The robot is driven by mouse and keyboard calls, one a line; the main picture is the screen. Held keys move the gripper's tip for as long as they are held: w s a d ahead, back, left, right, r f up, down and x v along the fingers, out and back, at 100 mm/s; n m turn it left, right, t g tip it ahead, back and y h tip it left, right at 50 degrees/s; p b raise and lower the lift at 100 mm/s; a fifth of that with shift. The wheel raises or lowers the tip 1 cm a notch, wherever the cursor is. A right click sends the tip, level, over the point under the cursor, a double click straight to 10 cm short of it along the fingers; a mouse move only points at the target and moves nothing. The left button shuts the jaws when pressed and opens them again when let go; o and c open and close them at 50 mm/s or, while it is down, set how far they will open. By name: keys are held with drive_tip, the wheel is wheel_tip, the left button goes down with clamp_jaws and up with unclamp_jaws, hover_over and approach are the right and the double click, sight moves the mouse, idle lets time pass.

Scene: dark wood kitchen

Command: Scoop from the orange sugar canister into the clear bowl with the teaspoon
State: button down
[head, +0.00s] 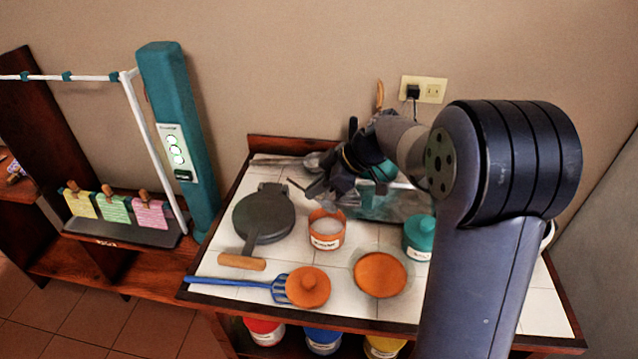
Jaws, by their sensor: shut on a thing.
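The orange sugar canister (326,241) stands open and upright near the middle of the counter, with white sugar visible inside. My gripper (318,190) is above and just behind the canister, shut on what seems to be the teaspoon (295,186). Only a thin part of it shows to the left; its scoop end is unclear.
A dark round pan (263,217) and a blue slotted turner (235,282) lie left. A teal canister (418,239) stands right, and a clear glass container (376,207) behind. My arm covers the counter's right part. Several coloured canisters sit on the shelf below.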

sight(329, 205)
drive_tip(key=shift+f+b, duration=1.2)
drive_tip(key=shift+f, duration=2)
drive_tip(key=shift+d+f+p, duration=0.4)
drive_tip(key=shift+d, duration=0.05)
drive_tip(key=shift+s+d+r+p, duration=0.1)
drive_tip(key=shift+d+r+p, duration=0.25)
drive_tip(key=shift+p, duration=0.25)
drive_tip(key=shift+a+r+p, duration=0.2)
drive_tip(key=shift+r+p, duration=0.5)
drive_tip(key=shift+r, duration=2.25)
drive_tip(key=r+h+p, duration=0.1)
drive_tip(key=p, duration=0.1)
drive_tip(key=a+h+p, duration=0.1)
drive_tip(key=p, duration=0.1)
drive_tip(key=shift+a+r, duration=0.15)
drive_tip(key=shift+r, duration=0.2)
drive_tip(key=shift+a+r+g+h+p, duration=0.25)
drive_tip(key=shift+h+p, duration=0.25)
drive_tip(key=shift+p, duration=0.55)
drive_tip(key=shift+w, duration=0.2)
drive_tip(key=shift+s+a, duration=0.1)
